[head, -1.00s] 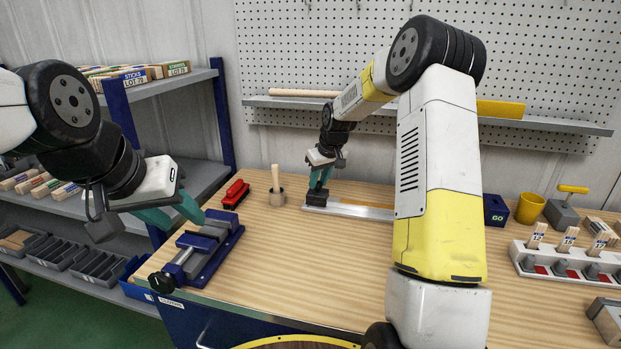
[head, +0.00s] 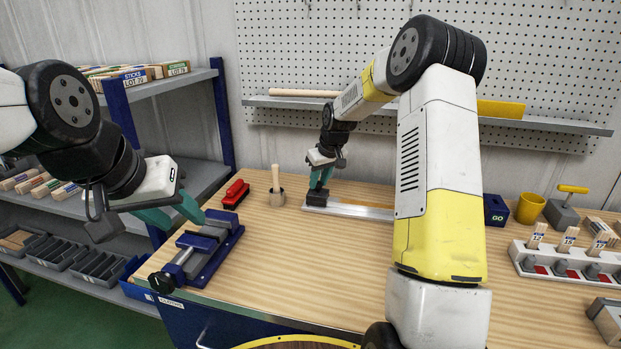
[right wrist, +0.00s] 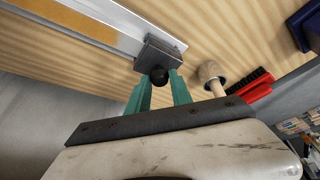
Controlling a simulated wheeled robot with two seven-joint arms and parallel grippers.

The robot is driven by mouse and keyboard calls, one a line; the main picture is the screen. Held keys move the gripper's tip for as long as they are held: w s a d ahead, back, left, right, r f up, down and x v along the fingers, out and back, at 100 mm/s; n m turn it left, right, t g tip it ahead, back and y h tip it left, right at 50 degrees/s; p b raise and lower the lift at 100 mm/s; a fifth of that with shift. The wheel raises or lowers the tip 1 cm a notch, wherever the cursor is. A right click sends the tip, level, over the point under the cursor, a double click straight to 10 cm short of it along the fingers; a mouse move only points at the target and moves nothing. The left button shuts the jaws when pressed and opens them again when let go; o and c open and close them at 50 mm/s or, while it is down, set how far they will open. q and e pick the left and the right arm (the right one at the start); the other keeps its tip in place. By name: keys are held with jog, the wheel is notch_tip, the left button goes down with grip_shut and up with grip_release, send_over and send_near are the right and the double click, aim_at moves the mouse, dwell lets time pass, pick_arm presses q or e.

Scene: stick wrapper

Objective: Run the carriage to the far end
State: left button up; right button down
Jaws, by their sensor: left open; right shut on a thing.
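The dark grey carriage (head: 317,197) sits at the left end of a pale metal rail (head: 365,212) on the bench. It also shows in the right wrist view (right wrist: 157,54), with a black round knob (right wrist: 159,77) facing my gripper. My right gripper (head: 318,183) is shut on the carriage's knob; its green fingers stand on either side of it in the right wrist view (right wrist: 160,92). A short bit of rail shows beyond the carriage. My left gripper (head: 190,216) is open and empty, above and beside the blue vise.
The blue vise (head: 205,245) stands at the bench's left edge. A yellow mug (head: 530,208) and a stick rack (head: 570,262) stand right. My right arm hides the rail's right part.

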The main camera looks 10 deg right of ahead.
jog(key=s+d, duration=0.3)
jog(key=d, duration=0.4)
jog(key=s+d, duration=0.3)
jog(key=d, duration=0.5)
jog(key=s+d, duration=0.3)
jog(key=d, duration=0.4)
jog(key=shift+s+d, duration=0.25)
jog(key=shift+d, duration=0.05)
jog(key=c, duration=1.1)
grip_release()
jog(key=shift+c, duration=0.2)
jog(key=v, duration=0.7)
jog(key=shift+r, duration=0.35)
jog(key=shift+s, duration=0.1)
